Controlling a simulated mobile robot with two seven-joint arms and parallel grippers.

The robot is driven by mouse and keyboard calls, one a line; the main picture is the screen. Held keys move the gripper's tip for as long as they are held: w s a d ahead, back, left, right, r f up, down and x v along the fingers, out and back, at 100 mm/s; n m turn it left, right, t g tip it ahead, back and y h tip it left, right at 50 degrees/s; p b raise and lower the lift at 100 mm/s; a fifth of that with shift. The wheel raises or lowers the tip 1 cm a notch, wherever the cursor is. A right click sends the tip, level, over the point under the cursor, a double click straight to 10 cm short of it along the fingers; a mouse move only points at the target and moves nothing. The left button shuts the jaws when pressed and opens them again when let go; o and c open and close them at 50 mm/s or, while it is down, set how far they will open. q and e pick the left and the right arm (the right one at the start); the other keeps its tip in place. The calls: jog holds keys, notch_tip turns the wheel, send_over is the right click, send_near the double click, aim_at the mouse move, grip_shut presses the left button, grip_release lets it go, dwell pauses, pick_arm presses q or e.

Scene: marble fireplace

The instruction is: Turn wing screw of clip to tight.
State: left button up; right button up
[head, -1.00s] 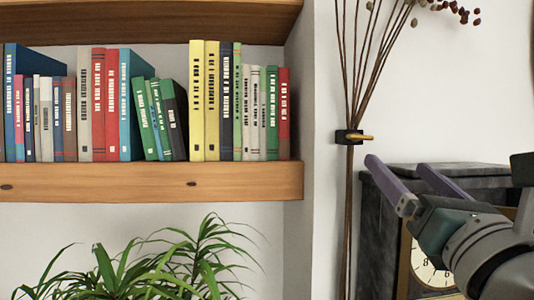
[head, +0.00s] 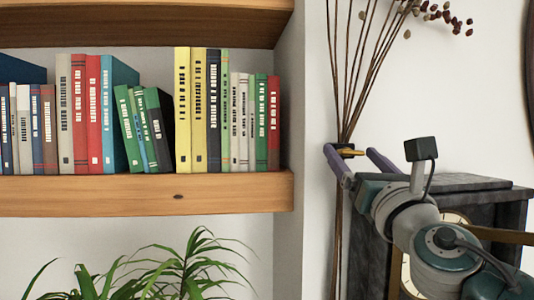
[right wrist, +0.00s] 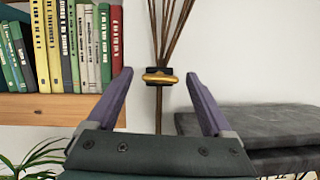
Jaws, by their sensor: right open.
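A small black clip (right wrist: 160,70) holds a bundle of thin brown stems against the white wall. Its gold wing screw (right wrist: 160,78) faces the right wrist camera, with its wings lying roughly level. In the head view the wing screw (head: 351,153) shows beside the purple fingers, and the clip is partly hidden. My right gripper (head: 350,149) is open, its two fingers spread on either side of the screw. In the right wrist view the gripper (right wrist: 161,75) shows clear gaps on both sides, with no visible contact. My left gripper is not in view.
A wooden shelf (head: 140,195) with a row of books (head: 197,110) stands to the left. A leafy plant (head: 175,270) is below it. A dark marble clock case (head: 500,205) stands close to my right arm. Dried seed heads (head: 437,15) hang at the top.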

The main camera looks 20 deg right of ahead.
jog(key=shift+c, duration=0.3)
grip_shut()
dwell(0.4)
